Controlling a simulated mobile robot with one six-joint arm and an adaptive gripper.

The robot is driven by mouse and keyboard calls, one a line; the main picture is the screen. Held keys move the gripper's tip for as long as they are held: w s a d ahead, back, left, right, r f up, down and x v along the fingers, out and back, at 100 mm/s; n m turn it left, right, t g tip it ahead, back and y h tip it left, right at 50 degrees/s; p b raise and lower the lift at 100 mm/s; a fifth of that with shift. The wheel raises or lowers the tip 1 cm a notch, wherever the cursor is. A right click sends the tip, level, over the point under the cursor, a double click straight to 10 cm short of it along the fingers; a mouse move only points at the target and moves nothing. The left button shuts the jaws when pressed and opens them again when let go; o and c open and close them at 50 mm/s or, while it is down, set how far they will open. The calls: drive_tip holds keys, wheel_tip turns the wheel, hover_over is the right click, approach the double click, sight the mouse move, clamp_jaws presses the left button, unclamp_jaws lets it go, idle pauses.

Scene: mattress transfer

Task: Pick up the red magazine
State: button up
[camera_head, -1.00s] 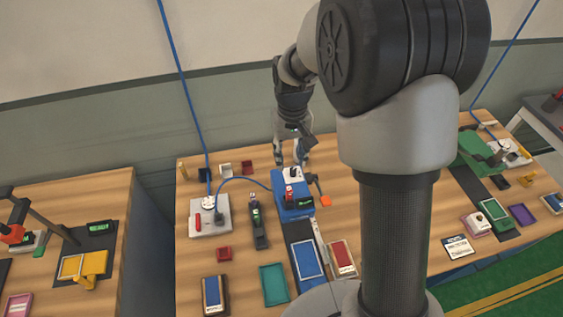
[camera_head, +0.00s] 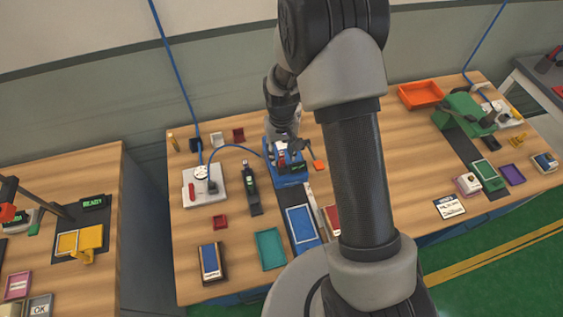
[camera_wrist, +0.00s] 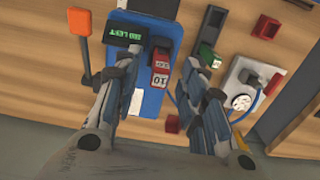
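The red magazine (camera_wrist: 160,68) is a small red block with pale markings, at the near part of a blue device (camera_wrist: 148,105) with a green-lit display (camera_wrist: 126,34). In the wrist view my gripper (camera_wrist: 158,72) is open, with one finger on each side of the red magazine. Its fingertips are over the blue device, and I cannot tell whether they touch the magazine. In the head view my gripper (camera_head: 285,148) is down at the blue device (camera_head: 290,178). The magazine is largely hidden by the gripper there.
An orange paddle (camera_wrist: 84,24) stands to one side of the device, and a dark green-topped unit (camera_wrist: 210,42) to the other. A white plate with a dial (camera_wrist: 245,92) and blue hose is farther right. An orange tray (camera_head: 420,94) lies farther along the table.

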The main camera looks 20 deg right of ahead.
wheel_tip(320, 180, down, 2)
drive_tip(key=shift+f, duration=0.1)
clamp_jaws()
idle(0.5)
